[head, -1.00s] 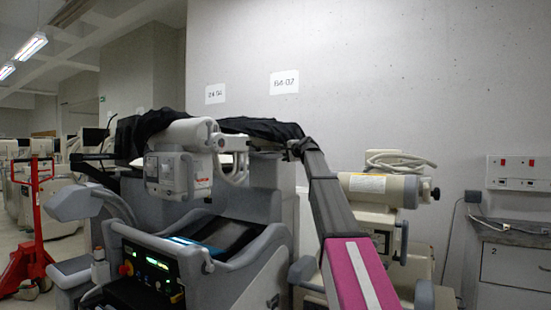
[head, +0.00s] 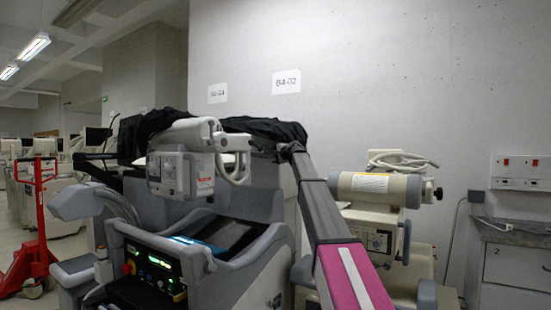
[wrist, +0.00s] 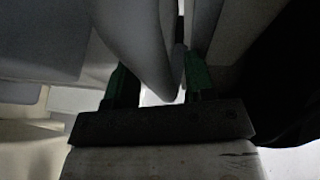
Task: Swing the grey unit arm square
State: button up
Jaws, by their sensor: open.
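The grey unit (head: 235,205) stands in the middle of the head view, with a lit control panel (head: 155,268) on its front. Its pale arm (head: 190,135) lies across the top and carries a boxy head (head: 172,174) on the left. In the wrist view my gripper (wrist: 160,78) is open, with its two green fingers apart. A pale rounded part (wrist: 145,45) passes between or just beyond the fingers; I cannot tell whether they touch it, or which part it is. In the head view my gripper's fingers cannot be made out at the far end of my arm, beside the black cover.
A black cover (head: 265,128) drapes over the unit's top. A second pale unit with a cylinder (head: 378,187) stands close on the right, before the concrete wall. A red pallet jack (head: 38,225) stands at the left. A grey cabinet (head: 515,265) is at the far right.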

grip_shut()
jog(key=shift+d+n, duration=0.3)
jog(key=shift+d, duration=0.45)
grip_release()
jog(key=shift+s, duration=0.1)
jog(key=v, duration=1)
jog(key=shift+s+d, duration=0.25)
jog(key=shift+d, duration=0.1)
